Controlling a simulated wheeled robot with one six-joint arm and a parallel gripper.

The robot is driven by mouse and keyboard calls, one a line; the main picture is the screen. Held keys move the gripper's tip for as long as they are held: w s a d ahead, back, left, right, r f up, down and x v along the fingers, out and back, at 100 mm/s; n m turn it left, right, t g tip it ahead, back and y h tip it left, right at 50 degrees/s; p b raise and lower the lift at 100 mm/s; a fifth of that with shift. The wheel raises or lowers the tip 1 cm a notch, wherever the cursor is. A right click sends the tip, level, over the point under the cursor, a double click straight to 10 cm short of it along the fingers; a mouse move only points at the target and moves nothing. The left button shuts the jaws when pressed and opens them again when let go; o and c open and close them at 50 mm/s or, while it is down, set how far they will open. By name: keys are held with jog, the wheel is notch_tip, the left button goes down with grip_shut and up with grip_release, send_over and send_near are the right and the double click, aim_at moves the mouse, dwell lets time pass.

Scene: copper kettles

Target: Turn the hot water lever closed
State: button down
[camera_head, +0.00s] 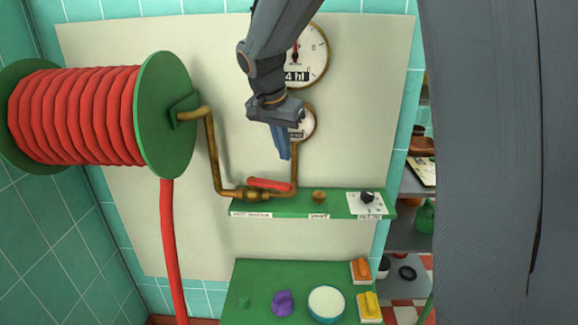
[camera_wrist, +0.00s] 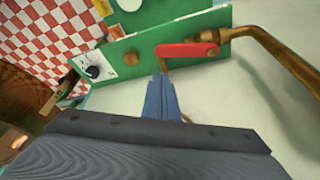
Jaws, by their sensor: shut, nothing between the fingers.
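The red lever (camera_head: 269,184) sits on a brass valve in the pipe, just above the green shelf. It lies nearly level, roughly in line with that pipe run. In the wrist view the red lever (camera_wrist: 187,50) pivots at its right end, and its free end points left. My gripper (camera_head: 284,156) comes down from above, with its blue fingers closed together and empty. In the wrist view my gripper's fingertips (camera_wrist: 161,76) are close to the lever's free end. I cannot tell whether they touch it. The label below the lever is too small to read surely.
The brass pipe (camera_head: 213,155) bends down beside a red hose reel (camera_head: 75,115). A brown knob (camera_head: 319,196) and a black dial (camera_head: 367,197) are on the green shelf (camera_head: 290,203). Gauges (camera_head: 312,55) hang behind my arm. A lower green shelf (camera_head: 255,275) holds several small items.

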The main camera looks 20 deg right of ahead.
aim_at(269, 184)
jog(key=p+x, duration=0.3)
jog(key=x, duration=0.6)
jog(key=shift+f, duration=0.3)
jog(key=shift+d, duration=0.15)
